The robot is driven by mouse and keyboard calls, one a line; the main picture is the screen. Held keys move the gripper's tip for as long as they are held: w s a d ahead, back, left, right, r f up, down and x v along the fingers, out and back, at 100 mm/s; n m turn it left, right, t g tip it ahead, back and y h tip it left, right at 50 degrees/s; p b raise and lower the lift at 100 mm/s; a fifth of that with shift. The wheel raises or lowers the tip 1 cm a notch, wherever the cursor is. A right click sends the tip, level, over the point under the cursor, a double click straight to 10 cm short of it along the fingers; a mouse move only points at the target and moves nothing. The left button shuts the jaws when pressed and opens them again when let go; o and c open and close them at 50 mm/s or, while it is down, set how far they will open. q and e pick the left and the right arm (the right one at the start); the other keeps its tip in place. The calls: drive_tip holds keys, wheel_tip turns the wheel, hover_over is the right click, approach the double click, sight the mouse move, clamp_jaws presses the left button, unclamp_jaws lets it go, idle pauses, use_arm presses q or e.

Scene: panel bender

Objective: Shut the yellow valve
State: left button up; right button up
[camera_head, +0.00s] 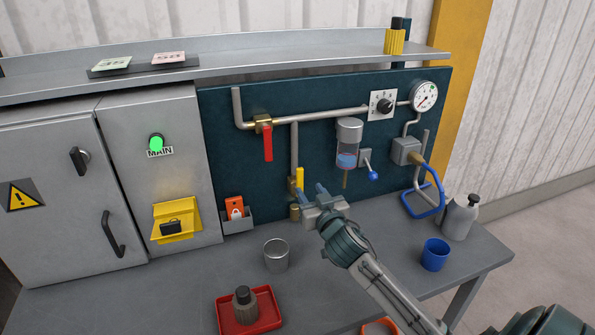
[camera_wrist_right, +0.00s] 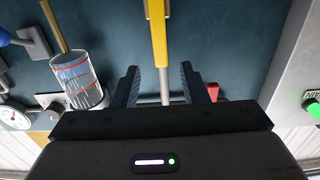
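The yellow valve is on the lower part of a vertical pipe on the dark panel. Its yellow handle (camera_head: 299,178) stands upright, in line with the pipe. In the right wrist view the yellow handle (camera_wrist_right: 158,38) runs lengthwise ahead of the fingers, near the middle. My right gripper (camera_head: 311,191) is just in front of the valve, its fingers pointing at the panel. In the wrist view my right gripper (camera_wrist_right: 160,68) is open, with the handle's end and pipe seen through the gap. No grip on the handle shows. Part of the valve body is hidden by the gripper. My left gripper is not in view.
A red-handled valve (camera_head: 267,140) hangs above left. A glass bowl filter (camera_head: 348,145) and a blue-knobbed lever (camera_head: 372,172) are to the right. A metal cup (camera_head: 276,255), a red tray (camera_head: 249,312) and a blue cup (camera_head: 435,254) stand on the bench below.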

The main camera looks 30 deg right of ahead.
sight(301, 177)
drive_tip(key=x, duration=0.1)
drive_tip(key=p+x, duration=0.1)
drive_tip(key=x, duration=0.1)
drive_tip(key=p+x, duration=0.1)
drive_tip(key=shift+w+d+r, duration=0.1)
drive_tip(key=shift+w+r, duration=0.25)
drive_tip(key=shift+r, duration=0.05)
drive_tip(key=x, duration=0.1)
drive_tip(key=p+x, duration=0.1)
drive_tip(key=shift+w+d+f, duration=0.1)
drive_tip(key=shift+w+f, duration=0.15)
drive_tip(key=shift+w, duration=0.1)
drive_tip(key=shift+w+d, duration=0.15)
drive_tip(key=shift+w, duration=0.4)
drive_tip(key=shift+f, duration=0.1)
drive_tip(key=shift+c, duration=0.2)
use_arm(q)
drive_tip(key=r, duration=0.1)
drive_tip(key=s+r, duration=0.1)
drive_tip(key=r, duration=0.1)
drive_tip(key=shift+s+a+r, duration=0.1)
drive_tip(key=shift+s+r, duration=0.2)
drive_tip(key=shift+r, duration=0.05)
use_arm(e)
clamp_jaws()
